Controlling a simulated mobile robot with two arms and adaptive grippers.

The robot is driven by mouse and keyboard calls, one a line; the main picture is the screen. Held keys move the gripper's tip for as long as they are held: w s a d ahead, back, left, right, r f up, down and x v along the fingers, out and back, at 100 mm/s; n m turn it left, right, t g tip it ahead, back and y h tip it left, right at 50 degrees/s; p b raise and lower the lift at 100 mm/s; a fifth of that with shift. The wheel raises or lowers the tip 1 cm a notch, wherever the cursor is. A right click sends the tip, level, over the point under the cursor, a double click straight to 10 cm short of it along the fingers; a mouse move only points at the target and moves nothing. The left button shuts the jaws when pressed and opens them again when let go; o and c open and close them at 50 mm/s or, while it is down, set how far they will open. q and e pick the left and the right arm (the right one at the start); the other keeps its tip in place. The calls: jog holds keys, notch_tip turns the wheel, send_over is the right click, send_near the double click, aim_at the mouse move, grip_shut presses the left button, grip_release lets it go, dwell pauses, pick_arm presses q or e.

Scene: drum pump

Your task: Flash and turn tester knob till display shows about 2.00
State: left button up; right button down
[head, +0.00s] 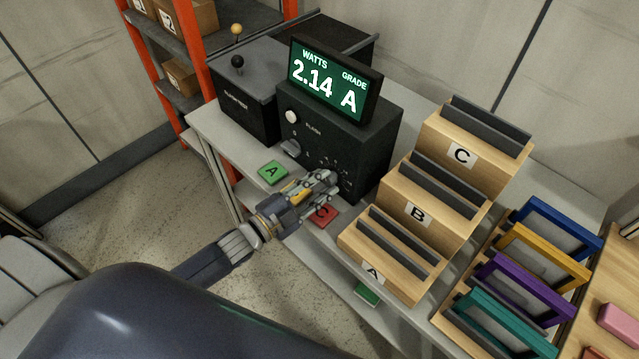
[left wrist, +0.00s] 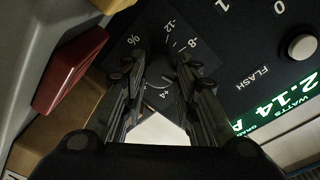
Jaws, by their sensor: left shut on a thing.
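The black tester (head: 345,130) stands on the grey table. Its green display (head: 333,82) reads WATTS 2.14 and GRADE A; part of it shows in the left wrist view (left wrist: 288,98). The white FLASH button (head: 292,117) is on the front face, above a grey switch lever (head: 290,148). My left gripper (head: 328,182) is at the lower front of the tester, shut on the dark knob (left wrist: 160,84). Scale marks such as -12, -8 and +4 surround the knob. The fingers hide most of the knob in the head view. My right gripper is not in view.
A green A tag (head: 272,172) and a red tag (head: 323,216) lie near the gripper. A wooden stepped rack (head: 450,150) marked A, B and C stands right. A black box with levers (head: 245,95) stands left. Coloured frames (head: 525,285) are at lower right.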

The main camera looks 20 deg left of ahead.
pick_arm(q)
jog(key=n+p, duration=0.1)
jog(key=n, duration=0.4)
jog(key=shift+n, duration=0.4)
jog(key=n, duration=0.4)
jog(key=shift+f+n+t, duration=0.1)
jog(key=shift+n+t, duration=0.3)
jog(key=o, duration=1.1)
jog(key=v, duration=1.2)
jog(key=shift+d, duration=0.1)
